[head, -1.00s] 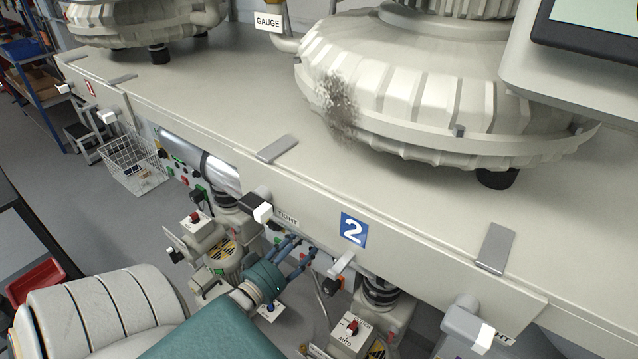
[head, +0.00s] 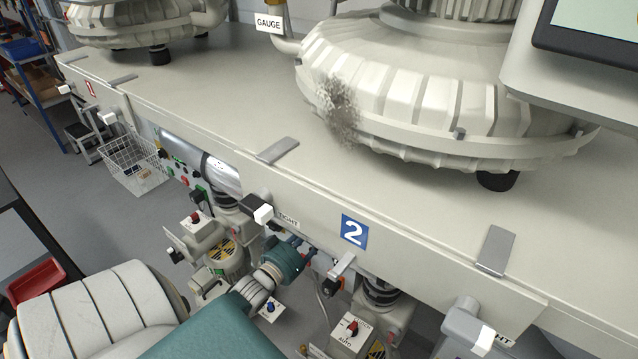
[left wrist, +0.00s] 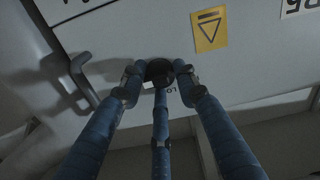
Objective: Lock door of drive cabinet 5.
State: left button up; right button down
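In the left wrist view, a pale cabinet door (left wrist: 250,60) fills most of the picture. A dark round lock knob (left wrist: 159,70) sits on it, with a small label partly hidden below. My left gripper (left wrist: 158,80) has its blue fingers bent in around this knob, their tips seemingly against it. A bent grey handle (left wrist: 88,85) is on the door to the left. In the head view, my left gripper (head: 303,250) reaches under the bench edge, its fingertips and the knob hard to make out. My right gripper is not in view.
The long bench (head: 215,110) with large pale blowers (head: 440,90) spans above my arm. A panel marked 2 (head: 354,230) is on its front. Grey brackets and white-tipped levers (head: 263,213) stick out. Boxes with red switches (head: 350,328) and a yellow warning sticker (left wrist: 209,29) are nearby.

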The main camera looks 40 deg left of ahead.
pick_arm(q)
jog(key=shift+r+n, duration=0.2)
jog(key=shift+n, duration=0.2)
jog(key=shift+w+a+n+b, duration=0.15)
jog(key=shift+n+b, duration=0.35)
jog(key=shift+n, duration=3.8)
jog(key=shift+s+a+n+b, duration=0.15)
jog(key=shift+n+b, duration=0.3)
jog(key=shift+n, duration=3.85)
jog(key=o, duration=1.2)
jog(key=shift+f, duration=0.2)
